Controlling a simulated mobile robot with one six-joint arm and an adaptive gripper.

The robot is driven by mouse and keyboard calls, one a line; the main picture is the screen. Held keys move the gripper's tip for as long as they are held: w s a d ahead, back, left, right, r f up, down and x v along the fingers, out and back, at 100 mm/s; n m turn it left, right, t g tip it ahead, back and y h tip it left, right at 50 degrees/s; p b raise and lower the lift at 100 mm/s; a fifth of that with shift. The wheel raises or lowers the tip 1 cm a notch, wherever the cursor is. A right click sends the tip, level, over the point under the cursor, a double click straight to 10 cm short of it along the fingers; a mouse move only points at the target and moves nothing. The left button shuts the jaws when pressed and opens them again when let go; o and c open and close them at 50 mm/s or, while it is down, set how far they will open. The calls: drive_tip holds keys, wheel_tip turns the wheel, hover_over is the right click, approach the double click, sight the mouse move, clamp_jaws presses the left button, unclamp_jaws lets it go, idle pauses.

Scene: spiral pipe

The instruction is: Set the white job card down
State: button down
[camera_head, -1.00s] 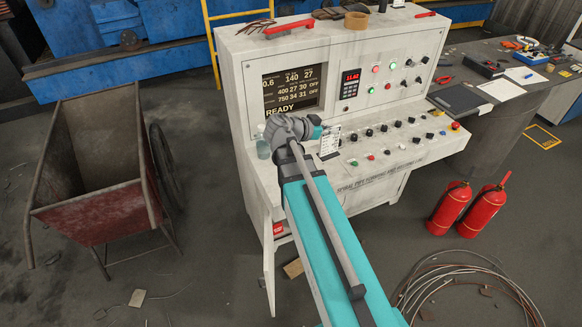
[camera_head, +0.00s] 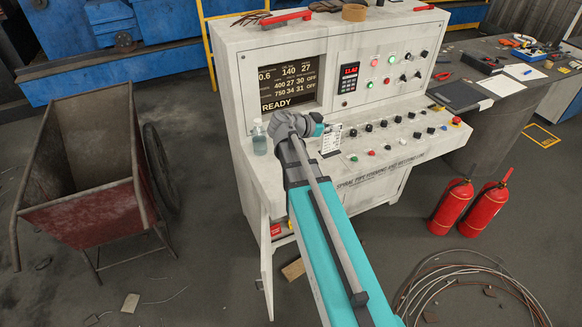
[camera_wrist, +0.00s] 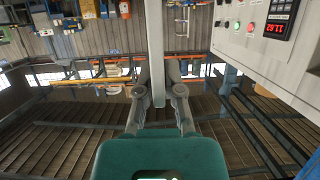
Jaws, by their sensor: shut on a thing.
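The white job card (camera_head: 331,138) is upright in the head view, with dark print on its face, in front of the console's sloped button panel. My gripper (camera_wrist: 158,82) is shut on it. In the wrist view the card (camera_wrist: 155,45) shows nearly edge-on as a pale strip between the two fingers. In the head view my wrist hides most of the fingers. I cannot tell whether the card's lower edge touches the console.
The white console (camera_head: 400,152) has several knobs and buttons right of the card. A clear bottle (camera_head: 259,140) stands just left of my wrist. A dark table (camera_head: 495,108) with papers is at right. Red extinguishers (camera_head: 452,207) and a cart (camera_head: 90,205) stand on the floor.

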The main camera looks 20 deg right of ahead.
drive_tip(key=f, duration=0.1)
drive_tip(key=w+d+f+b, duration=0.1)
drive_tip(key=d+f+b, duration=0.1)
drive_tip(key=shift+w+d+f, duration=0.15)
drive_tip(key=shift+w+f, duration=0.1)
drive_tip(key=shift+w, duration=0.05)
drive_tip(key=w+a+f+b, duration=0.3)
drive_tip(key=w+f+b, duration=0.6)
drive_tip(key=w, duration=0.3)
drive_tip(key=shift+w+a, duration=0.3)
drive_tip(key=shift+a, duration=0.1)
